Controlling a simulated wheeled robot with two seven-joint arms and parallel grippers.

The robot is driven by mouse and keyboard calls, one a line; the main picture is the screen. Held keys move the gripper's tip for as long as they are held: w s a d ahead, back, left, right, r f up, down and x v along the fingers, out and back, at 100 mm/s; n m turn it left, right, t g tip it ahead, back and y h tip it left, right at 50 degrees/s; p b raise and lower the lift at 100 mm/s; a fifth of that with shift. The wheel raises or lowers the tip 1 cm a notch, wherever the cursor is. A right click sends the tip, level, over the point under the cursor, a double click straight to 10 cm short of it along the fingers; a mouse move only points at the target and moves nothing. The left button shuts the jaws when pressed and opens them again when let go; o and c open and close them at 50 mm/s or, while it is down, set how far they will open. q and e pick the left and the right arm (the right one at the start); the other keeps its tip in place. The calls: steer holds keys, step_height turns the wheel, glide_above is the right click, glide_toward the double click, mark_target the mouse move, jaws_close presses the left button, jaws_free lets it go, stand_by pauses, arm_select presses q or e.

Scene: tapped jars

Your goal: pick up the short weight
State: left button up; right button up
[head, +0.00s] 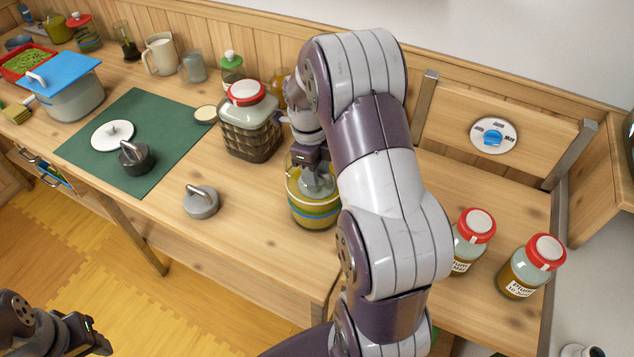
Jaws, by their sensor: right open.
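A squat grey disc weight with a bar handle (201,202) stands on the bare wooden table, left of centre. A black weight with a metal handle (135,157) stands on the green mat (160,117); I cannot tell for certain which is the short one. My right gripper (316,178) points down at the mouth of a striped yellow-green jar (312,213). It is open; its fingertips and whatever lies between them are hard to make out. My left gripper (95,338) is at the lower left, away from the table, its jaws unclear.
A white knobbed lid (113,134) lies on the mat. A red-lidded patterned jar (249,120) stands left of my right gripper. Two red-lidded labelled jars (471,240) (531,265) stand at right. A blue-topped pot (72,90) is at left. The table around the grey weight is clear.

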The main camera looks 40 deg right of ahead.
steer(key=shift+s+r, duration=0.1)
jaws_close()
